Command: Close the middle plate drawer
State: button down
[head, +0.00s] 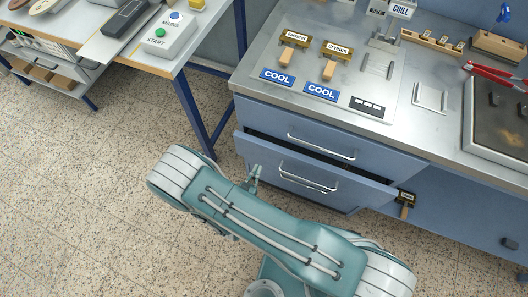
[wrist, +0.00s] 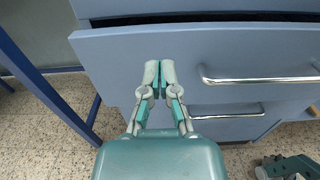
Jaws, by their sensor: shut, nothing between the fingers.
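The middle plate drawer (head: 254,147) is blue-grey and stands partly pulled out under the steel worktop, with a dark gap above its front. Its front (wrist: 110,55) fills the upper wrist view, with a chrome handle (wrist: 260,77) to the right. My gripper (wrist: 159,66) is shut and empty. Its fingertips overlap the drawer front left of the handle; I cannot tell whether they touch it. In the head view my gripper (head: 256,173) shows small in front of the drawer, partly hidden by my arm.
The drawer above (head: 290,127) looks shut. A lower handle (wrist: 228,111) shows below the open drawer. A blue table leg (head: 193,118) stands to the left. A small labelled tool (head: 405,200) is right of the drawer. The speckled floor (head: 90,180) at left is clear.

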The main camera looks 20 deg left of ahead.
aim_at(267, 148)
jog(key=w, duration=0.6)
jog(key=shift+w+d, duration=0.2)
jog(key=shift+w, duration=0.1)
jog(key=shift+w, duration=0.1)
jog(key=shift+w+d, duration=0.1)
jog(key=shift+w, duration=1.05)
